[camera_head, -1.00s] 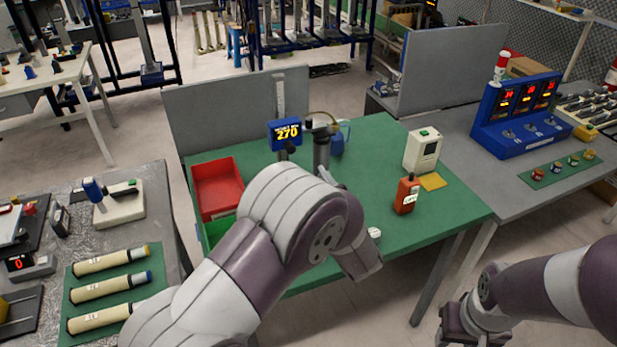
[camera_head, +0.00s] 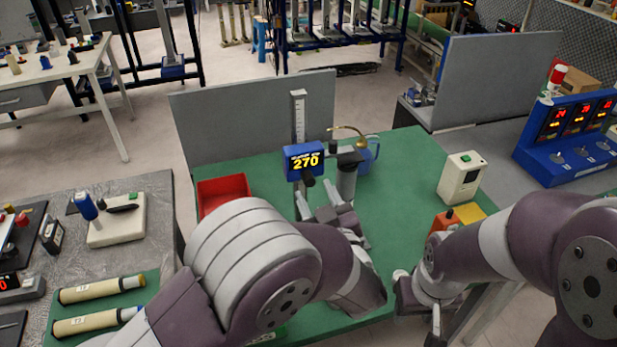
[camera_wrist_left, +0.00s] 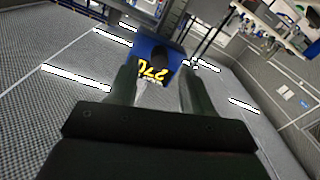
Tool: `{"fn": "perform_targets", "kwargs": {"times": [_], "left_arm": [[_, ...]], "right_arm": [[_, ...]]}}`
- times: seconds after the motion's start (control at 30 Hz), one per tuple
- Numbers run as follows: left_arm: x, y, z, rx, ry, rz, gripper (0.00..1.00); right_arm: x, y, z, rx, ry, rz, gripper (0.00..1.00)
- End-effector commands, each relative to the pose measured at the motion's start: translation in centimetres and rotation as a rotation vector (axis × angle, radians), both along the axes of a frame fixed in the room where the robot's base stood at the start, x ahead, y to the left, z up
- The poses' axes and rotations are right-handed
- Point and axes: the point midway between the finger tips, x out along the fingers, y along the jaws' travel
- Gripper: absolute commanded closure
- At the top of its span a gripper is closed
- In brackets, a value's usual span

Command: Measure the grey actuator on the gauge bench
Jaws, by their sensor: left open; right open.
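A gauge with a blue display (camera_head: 304,161) reading 270 and an upright scale (camera_head: 298,118) stands on the green-topped bench (camera_head: 400,180). A grey cylinder with a dark top (camera_head: 347,182) stands upright just right of the display; it looks like the grey actuator, though I cannot tell for certain. My left gripper (camera_head: 322,207) is open, in front of the display and cylinder. In the left wrist view the upside-down display (camera_wrist_left: 157,62) shows between and beyond the open fingers (camera_wrist_left: 155,90), with nothing clearly held. My right gripper (camera_head: 424,318) is low at the bench's front edge, partly hidden.
A red bin (camera_head: 222,190) sits at the bench's left. A white box device (camera_head: 462,178), an orange bottle (camera_head: 441,222) and a yellow pad (camera_head: 469,213) are on the right. A grey panel (camera_head: 250,118) stands behind. A blue jug-like item (camera_head: 368,155) is behind the cylinder.

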Motion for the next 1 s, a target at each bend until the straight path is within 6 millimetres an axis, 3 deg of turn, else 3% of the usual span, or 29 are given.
{"fn": "perform_targets", "kwargs": {"times": [0.2,0.53,0.57,0.7,1.0], "left_arm": [[2.9,1.0,0.1,-0.001,-0.001,0.0,0.5],[3.4,1.1,0.0,-0.001,-0.001,0.0,0.5],[3.4,1.1,0.0,-0.001,-0.001,0.0,0.56],[3.4,1.1,0.0,-0.001,-0.001,0.0,0.98],[3.4,1.1,0.4,0.0,-0.002,0.0,0.97]], "right_arm": [[0.0,0.0,0.9,0.0,0.0,0.0,0.57],[0.0,0.0,0.9,0.0,0.0,0.0,0.57],[0.0,0.0,0.9,0.0,0.0,0.0,0.57],[0.0,0.0,0.9,0.0,0.0,0.0,0.57],[0.0,0.0,0.8,0.0,0.0,0.0,0.57]]}}
